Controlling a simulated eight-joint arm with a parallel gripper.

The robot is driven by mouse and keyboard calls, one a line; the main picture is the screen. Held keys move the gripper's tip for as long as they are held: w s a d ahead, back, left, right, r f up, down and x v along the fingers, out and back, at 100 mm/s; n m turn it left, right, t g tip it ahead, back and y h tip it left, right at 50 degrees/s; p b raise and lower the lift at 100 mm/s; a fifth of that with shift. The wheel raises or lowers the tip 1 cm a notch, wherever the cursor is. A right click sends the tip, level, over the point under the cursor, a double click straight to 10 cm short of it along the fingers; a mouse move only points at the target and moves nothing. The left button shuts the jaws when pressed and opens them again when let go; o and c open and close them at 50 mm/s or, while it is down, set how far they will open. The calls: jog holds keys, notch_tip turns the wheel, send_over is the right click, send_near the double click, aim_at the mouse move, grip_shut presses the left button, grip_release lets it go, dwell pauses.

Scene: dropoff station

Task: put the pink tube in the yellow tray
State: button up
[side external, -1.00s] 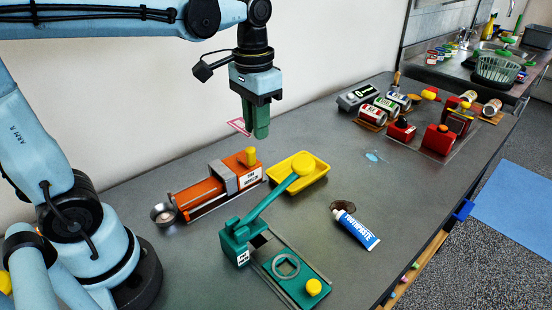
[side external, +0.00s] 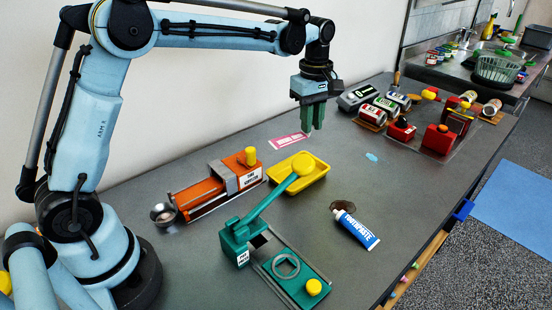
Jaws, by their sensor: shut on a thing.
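The pink tube (side external: 286,142) shows as a slim pink and white shape with unreadable lettering. Its right end meets my gripper (side external: 310,130), which points down with its green fingers shut on it. The tube sticks out to the left of the fingers and appears to be above the table; the exact height is hard to tell. The yellow tray (side external: 318,178) sits on the table below and slightly nearer the camera than my gripper. The yellow ball end of a green lever covers part of the tray, and I see nothing inside.
An orange fixture (side external: 200,190) stands left of the tray. The green lever press (side external: 240,243) reaches towards the tray from the front. A blue and white toothpaste tube (side external: 355,230) lies to the right.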

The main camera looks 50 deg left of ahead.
jog(key=f, duration=0.3)
jog(key=w+f+n, duration=0.1)
jog(key=f, duration=0.3)
jog(key=f+n, duration=0.1)
jog(key=f, duration=0.3)
jog(key=shift+w+f, duration=0.25)
jog(key=shift+w, duration=0.05)
jog(key=shift+f, duration=0.15)
jog(key=o, duration=0.8)
jog(key=shift+r, duration=0.2)
